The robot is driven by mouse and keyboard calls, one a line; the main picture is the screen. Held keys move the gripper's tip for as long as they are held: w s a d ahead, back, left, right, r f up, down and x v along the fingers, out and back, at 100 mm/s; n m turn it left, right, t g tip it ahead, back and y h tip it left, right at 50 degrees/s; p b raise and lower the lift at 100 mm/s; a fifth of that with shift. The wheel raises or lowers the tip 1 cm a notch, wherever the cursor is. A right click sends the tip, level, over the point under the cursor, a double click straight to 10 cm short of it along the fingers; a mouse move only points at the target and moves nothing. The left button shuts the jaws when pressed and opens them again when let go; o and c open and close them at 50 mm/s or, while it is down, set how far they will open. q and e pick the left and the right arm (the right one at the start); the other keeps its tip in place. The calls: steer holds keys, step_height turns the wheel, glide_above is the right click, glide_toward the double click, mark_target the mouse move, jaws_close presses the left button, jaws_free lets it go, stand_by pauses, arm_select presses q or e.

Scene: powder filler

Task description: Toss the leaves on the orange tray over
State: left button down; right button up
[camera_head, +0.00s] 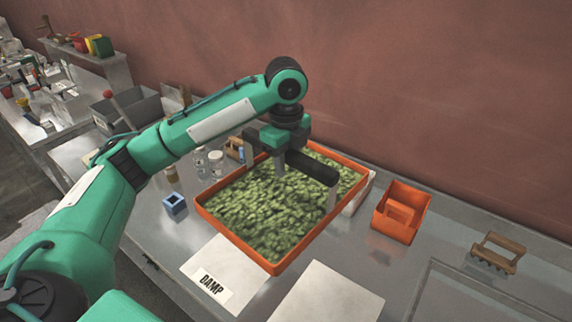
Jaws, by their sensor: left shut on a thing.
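The orange tray (228,231) stands on the grey bench, with a bed of green leaves (262,213) spread over its floor. My left arm reaches in from the left, and my left gripper (306,188) points down over the back right part of the tray. Its two pale fingers stand well apart under a dark crossbar, their tips low at the leaves. Only leaves show between the fingers, and the exact hold is hard to make out. The arm and crossbar hide part of the tray's back. My right gripper is out of view.
A small orange bin (410,233) and a wooden rack (497,252) stand right of the tray. A sheet marked DAMP (212,285) and a blank sheet (325,300) lie in front. A blue cube-shaped holder (175,205) and glass jars stand left. A wall rises behind.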

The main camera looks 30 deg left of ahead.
mark_target(286, 196)
arm_select(q)
step_height(286, 196, down, 7)
steer(key=shift+r+b, duration=0.1)
steer(key=shift+b, duration=0.5)
step_height(286, 196, up, 6)
steer(key=shift+s+r+p, duration=0.1)
steer(key=shift+r+p, duration=0.15)
steer(key=shift+p, duration=0.25)
step_height(286, 196, down, 7)
steer(key=shift+r+b, duration=0.2)
steer(key=shift+b, duration=0.3)
step_height(286, 196, up, 7)
steer(key=shift+f+p, duration=0.15)
steer(key=shift+p, duration=0.4)
step_height(286, 196, down, 7)
steer(key=shift+b, duration=0.55)
